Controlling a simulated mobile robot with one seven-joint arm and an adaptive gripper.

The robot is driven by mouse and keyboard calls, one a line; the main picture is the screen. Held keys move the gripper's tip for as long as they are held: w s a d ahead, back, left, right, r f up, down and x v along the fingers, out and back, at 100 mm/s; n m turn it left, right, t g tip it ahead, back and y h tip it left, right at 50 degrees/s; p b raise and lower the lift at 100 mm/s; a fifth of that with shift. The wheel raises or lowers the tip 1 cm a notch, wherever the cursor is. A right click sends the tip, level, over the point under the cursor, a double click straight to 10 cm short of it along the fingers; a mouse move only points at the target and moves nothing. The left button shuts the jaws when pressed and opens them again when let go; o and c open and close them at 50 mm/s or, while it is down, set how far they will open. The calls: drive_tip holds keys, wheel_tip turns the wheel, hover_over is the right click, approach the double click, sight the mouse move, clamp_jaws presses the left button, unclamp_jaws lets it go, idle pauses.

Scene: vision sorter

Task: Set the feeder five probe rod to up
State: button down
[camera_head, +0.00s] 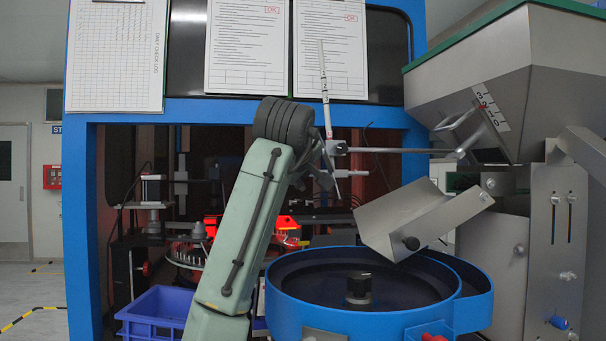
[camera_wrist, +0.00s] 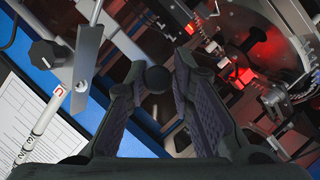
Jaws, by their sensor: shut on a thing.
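A thin pale rod (camera_head: 324,75) with dark marks stands nearly upright in the head view, leaning slightly left at its top. Its lower end meets a metal clamp on a horizontal bar (camera_head: 398,150). In the wrist view a white rod (camera_wrist: 42,125) with numbers and a red letter tag runs along the left, beside a metal plate (camera_wrist: 86,65) and a black fluted knob (camera_wrist: 46,53). My gripper (camera_wrist: 160,74) has its fingers closed around a black ball knob (camera_wrist: 155,80). In the head view my wrist and arm hide most of the fingers and this knob.
A blue round feeder bowl (camera_head: 385,318) sits below, with a tilted metal chute (camera_head: 420,215) above it. A steel hopper (camera_head: 490,90) stands at right. A blue crate (camera_head: 155,310) is at lower left. Paper sheets (camera_head: 247,50) hang on the blue machine frame.

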drive_tip(key=shift+d+r, duration=0.15)
drive_tip(key=shift+r, duration=0.35)
drive_tip(key=c, duration=1.8)
unclamp_jaws()
drive_tip(key=shift+c, duration=0.2)
drive_tip(key=o, duration=0.4)
drive_tip(key=shift+f, duration=0.1)
drive_tip(key=shift+w, duration=0.1)
drive_tip(key=shift+f, duration=0.1)
drive_tip(key=v, duration=1.2)
drive_tip(key=shift+f, duration=0.1)
